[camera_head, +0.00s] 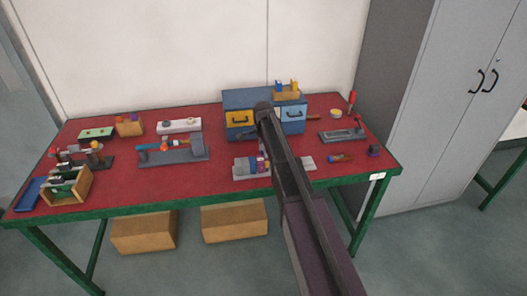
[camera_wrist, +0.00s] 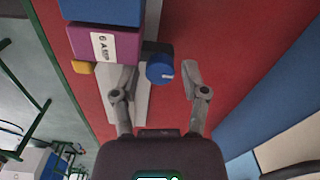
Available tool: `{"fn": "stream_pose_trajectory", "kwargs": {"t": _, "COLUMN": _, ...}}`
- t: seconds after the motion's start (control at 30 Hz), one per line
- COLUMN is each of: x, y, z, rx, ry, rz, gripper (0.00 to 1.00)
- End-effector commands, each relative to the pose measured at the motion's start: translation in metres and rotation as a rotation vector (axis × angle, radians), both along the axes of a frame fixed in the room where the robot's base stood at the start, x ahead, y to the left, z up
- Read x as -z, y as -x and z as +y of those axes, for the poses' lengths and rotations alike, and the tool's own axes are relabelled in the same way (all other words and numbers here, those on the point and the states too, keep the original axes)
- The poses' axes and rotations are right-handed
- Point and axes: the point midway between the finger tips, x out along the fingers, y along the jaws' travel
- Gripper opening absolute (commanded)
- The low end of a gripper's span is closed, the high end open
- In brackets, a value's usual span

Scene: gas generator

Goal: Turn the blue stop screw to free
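The blue stop screw (camera_wrist: 160,69) shows in the wrist view as a round blue knob with a small white mark on its end. It sits on a black part beside a purple block (camera_wrist: 105,46) with a white label, next to a larger blue block (camera_wrist: 103,10). My gripper (camera_wrist: 157,70) is open, with one finger on each side of the blue knob and a small gap visible on both sides. I cannot tell how deep the knob sits between the fingertips. In the head view the device (camera_head: 246,166) stands at the table's front, partly hidden by my arm.
The red table (camera_head: 215,183) holds a grey fixture (camera_head: 185,153) to the left and a grey tool (camera_head: 343,136) to the right. A blue drawer cabinet (camera_head: 246,98) stands behind my arm. A wooden rack (camera_head: 67,188) is at the left end. A grey locker (camera_head: 455,95) stands at right.

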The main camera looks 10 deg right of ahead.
Motion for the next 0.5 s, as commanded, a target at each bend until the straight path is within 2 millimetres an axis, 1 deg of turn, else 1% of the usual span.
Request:
{"fn": "stream_pose_trajectory", "kwargs": {"t": 0.03, "x": 0.0, "y": 0.0, "z": 0.0, "rx": 0.0, "ry": 0.0, "rz": 0.0, "gripper": 0.29}}
{"fn": "stream_pose_trajectory", "kwargs": {"t": 0.07, "x": 0.0, "y": 0.0, "z": 0.0, "rx": 0.0, "ry": 0.0, "rz": 0.0, "gripper": 0.2}}
{"fn": "stream_pose_trajectory", "kwargs": {"t": 0.1, "x": 0.0, "y": 0.0001, "z": 0.0, "rx": 0.0, "ry": 0.0, "rz": 0.0, "gripper": 0.08}}
{"fn": "stream_pose_trajectory", "kwargs": {"t": 0.13, "x": 0.0, "y": 0.0001, "z": 0.0, "rx": 0.0, "ry": 0.0, "rz": 0.0, "gripper": 0.0}}
{"fn": "stream_pose_trajectory", "kwargs": {"t": 0.5, "x": 0.0001, "y": 0.0002, "z": 0.0001, "rx": -0.02, "ry": 0.0, "rz": 0.0, "gripper": 0.0}}
